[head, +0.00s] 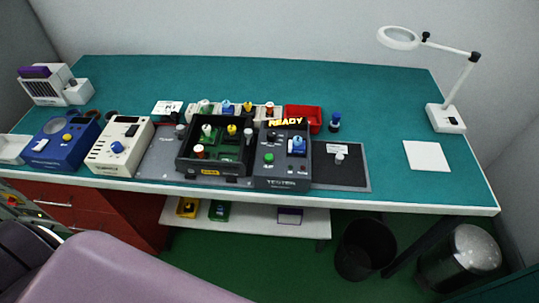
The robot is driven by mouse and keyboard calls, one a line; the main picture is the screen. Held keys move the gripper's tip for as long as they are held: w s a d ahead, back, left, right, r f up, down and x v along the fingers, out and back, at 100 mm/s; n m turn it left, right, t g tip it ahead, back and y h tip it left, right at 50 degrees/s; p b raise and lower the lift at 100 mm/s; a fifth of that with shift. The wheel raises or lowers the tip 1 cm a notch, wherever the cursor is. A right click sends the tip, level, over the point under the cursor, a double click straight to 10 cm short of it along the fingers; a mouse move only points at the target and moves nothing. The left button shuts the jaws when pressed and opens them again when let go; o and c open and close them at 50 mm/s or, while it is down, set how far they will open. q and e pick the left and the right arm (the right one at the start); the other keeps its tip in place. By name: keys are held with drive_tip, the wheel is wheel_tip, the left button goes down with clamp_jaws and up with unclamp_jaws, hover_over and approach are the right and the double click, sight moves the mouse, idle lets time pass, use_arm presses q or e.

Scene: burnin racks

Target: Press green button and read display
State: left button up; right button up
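The dark tester box (283,183) stands near the front edge of the table. Its display (285,122) at the top reads "READY" in bright yellow letters. The green button (269,157) is on the left of its sloping face, and nothing covers it. A blue-topped part (298,146) sits on the right of that face. Neither of my grippers shows in the head view.
A black tray (212,173) with several knobbed parts adjoins the tester's left side. A beige box (118,150) and blue box (62,145) stand farther left. A red bin (303,115) is behind the tester; a dark mat (350,178) lies right. The back is clear.

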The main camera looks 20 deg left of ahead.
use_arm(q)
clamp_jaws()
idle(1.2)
